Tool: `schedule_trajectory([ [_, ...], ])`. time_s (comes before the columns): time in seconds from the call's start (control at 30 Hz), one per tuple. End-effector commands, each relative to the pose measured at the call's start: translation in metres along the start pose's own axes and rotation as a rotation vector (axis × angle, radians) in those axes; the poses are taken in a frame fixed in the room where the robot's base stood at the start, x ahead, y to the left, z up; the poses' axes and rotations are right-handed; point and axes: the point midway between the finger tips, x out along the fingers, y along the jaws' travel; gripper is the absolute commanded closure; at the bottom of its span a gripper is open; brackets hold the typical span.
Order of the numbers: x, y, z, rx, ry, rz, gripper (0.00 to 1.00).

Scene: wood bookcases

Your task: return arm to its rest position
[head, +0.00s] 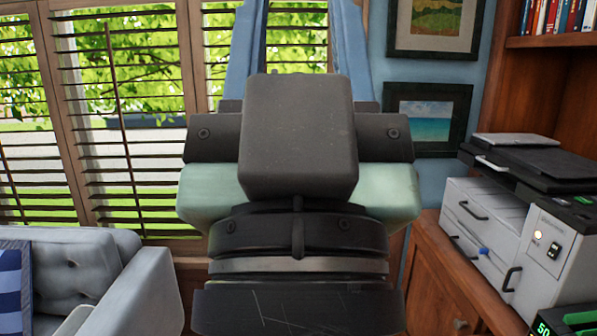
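My gripper (298,25) points up in the middle of the head view, seen from behind. Its two light-blue fingers lean toward each other as they rise and run out of the top of the picture. A gap with window behind it shows between them, but the fingertips are out of view. I see nothing between the visible parts of the fingers. The dark wrist and hand fill the lower middle and hide what lies behind them.
A grey-blue sofa (75,268) with a striped blue cushion (14,290) stands at lower left, before shuttered windows (120,110). At right, a white and black printer (500,235) stands on a wood cabinet (432,275). Framed pictures (428,112) hang behind; a bookcase (545,75) rises at right.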

Motion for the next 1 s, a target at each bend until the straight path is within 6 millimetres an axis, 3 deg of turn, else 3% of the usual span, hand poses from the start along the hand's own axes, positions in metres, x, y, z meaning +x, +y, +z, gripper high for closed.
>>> schedule_trajectory([
  [0.03, 0.025, 0.000, -0.023, 0.001, 0.000, -0.001, 0.56],
  [0.1, 0.041, 0.000, -0.038, 0.001, 0.000, -0.001, 0.56],
  [0.4, 0.094, 0.000, -0.088, 0.003, -0.001, -0.002, 0.56],
  [0.6, 0.104, -0.001, -0.098, 0.003, -0.001, -0.002, 0.56],
  [1.0, 0.103, 0.000, -0.096, 0.003, -0.001, -0.002, 0.56],
])
